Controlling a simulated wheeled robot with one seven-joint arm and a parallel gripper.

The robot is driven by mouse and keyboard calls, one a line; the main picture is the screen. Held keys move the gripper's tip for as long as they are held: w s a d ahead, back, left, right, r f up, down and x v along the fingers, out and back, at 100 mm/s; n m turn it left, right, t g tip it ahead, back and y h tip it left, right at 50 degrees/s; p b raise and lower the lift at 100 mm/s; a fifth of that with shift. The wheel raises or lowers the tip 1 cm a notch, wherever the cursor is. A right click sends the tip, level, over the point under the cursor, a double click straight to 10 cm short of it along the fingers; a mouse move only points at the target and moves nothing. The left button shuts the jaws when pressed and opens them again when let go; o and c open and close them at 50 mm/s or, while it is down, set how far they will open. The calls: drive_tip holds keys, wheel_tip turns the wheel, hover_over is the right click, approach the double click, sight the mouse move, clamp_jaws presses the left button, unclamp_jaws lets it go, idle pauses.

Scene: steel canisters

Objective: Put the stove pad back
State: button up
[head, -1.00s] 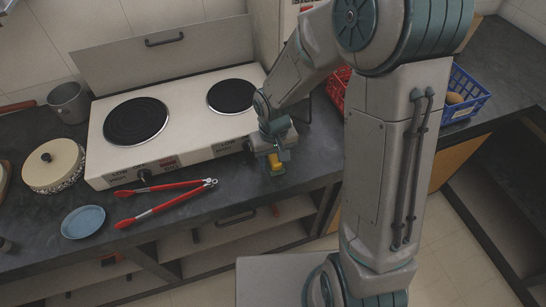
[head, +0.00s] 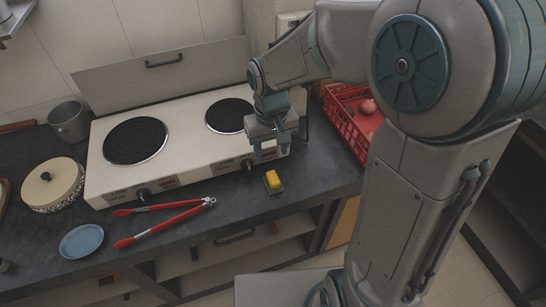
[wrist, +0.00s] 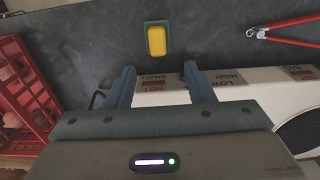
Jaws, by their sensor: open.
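The stove pad looks to be the small yellow and green pad (head: 273,181), lying on the dark counter in front of the stove's right end. In the wrist view the pad (wrist: 156,41) lies flat beyond my fingertips, yellow side up with a green rim. My gripper (head: 271,152) is open and empty, above the right front edge of the stove and apart from the pad. In the wrist view my gripper's two fingers (wrist: 161,72) are spread. The white two-plate stove (head: 182,168) has its back lid raised.
Red-handled tongs (head: 165,220) lie on the counter left of the pad. A blue plate (head: 82,241), a cream lidded pot (head: 53,184) and a grey pot (head: 70,122) stand left. A red basket (head: 345,120) is at right. Counter around the pad is clear.

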drive_tip(key=s+d+r+m+t, duration=0.3)
drive_tip(key=s+d+r, duration=0.4)
drive_tip(key=s+d, duration=0.4)
drive_tip(key=shift+s+d, duration=0.4)
drive_tip(key=shift+s, duration=0.15)
drive_tip(key=shift+c, duration=1.3)
drive_tip(key=shift+a, duration=0.15)
